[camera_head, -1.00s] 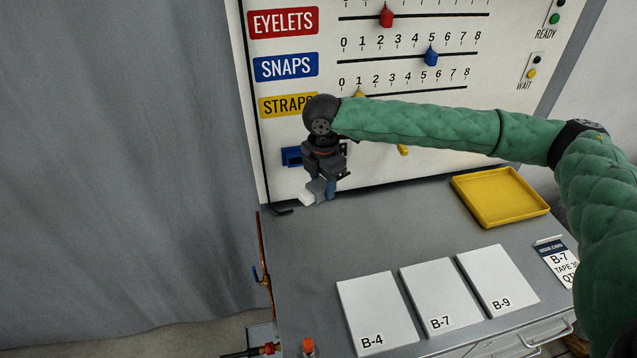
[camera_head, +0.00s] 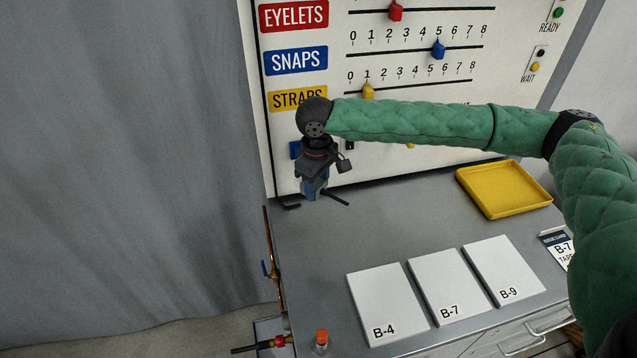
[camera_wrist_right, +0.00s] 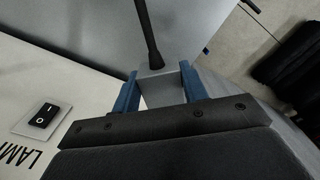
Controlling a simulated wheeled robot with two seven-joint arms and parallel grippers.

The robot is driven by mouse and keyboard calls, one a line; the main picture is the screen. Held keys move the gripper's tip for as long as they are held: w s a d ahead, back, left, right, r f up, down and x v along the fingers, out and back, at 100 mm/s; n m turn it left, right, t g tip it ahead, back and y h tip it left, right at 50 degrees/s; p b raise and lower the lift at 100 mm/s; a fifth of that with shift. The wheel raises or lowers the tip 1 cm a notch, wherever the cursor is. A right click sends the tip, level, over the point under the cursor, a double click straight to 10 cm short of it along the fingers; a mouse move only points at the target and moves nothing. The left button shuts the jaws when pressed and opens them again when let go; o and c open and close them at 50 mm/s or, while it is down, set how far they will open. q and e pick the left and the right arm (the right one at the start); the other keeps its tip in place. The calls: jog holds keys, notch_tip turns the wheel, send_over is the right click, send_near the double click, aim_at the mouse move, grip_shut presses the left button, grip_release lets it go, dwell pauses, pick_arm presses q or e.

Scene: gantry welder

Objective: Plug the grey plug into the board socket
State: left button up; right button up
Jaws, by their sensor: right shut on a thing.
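My right gripper (camera_head: 312,192) is in front of the lower left of the board (camera_head: 350,165), just above the bench top. In the right wrist view its blue fingers (camera_wrist_right: 160,92) are shut on the grey plug (camera_wrist_right: 158,86), and a black cable (camera_wrist_right: 148,38) runs away from the plug. In the head view the plug is mostly hidden by the gripper, and a dark rod-like cable piece (camera_head: 336,197) sticks out to the lower right. My left gripper is out of view.
A yellow tray (camera_head: 503,212) stands at the right of the bench (camera_head: 390,225). White cards B-4 (camera_head: 386,295), B-7 (camera_head: 447,275) and B-9 (camera_head: 500,262) lie in front. A black rocker switch (camera_wrist_right: 43,115) shows on a white panel in the wrist view.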

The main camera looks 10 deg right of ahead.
jog(key=m, duration=0.4)
jog(key=shift+a, duration=0.1)
jog(key=m, duration=0.4)
jog(key=shift+w, duration=2.9)
jog(key=shift+w, duration=1.9)
jog(key=o, duration=1.2)
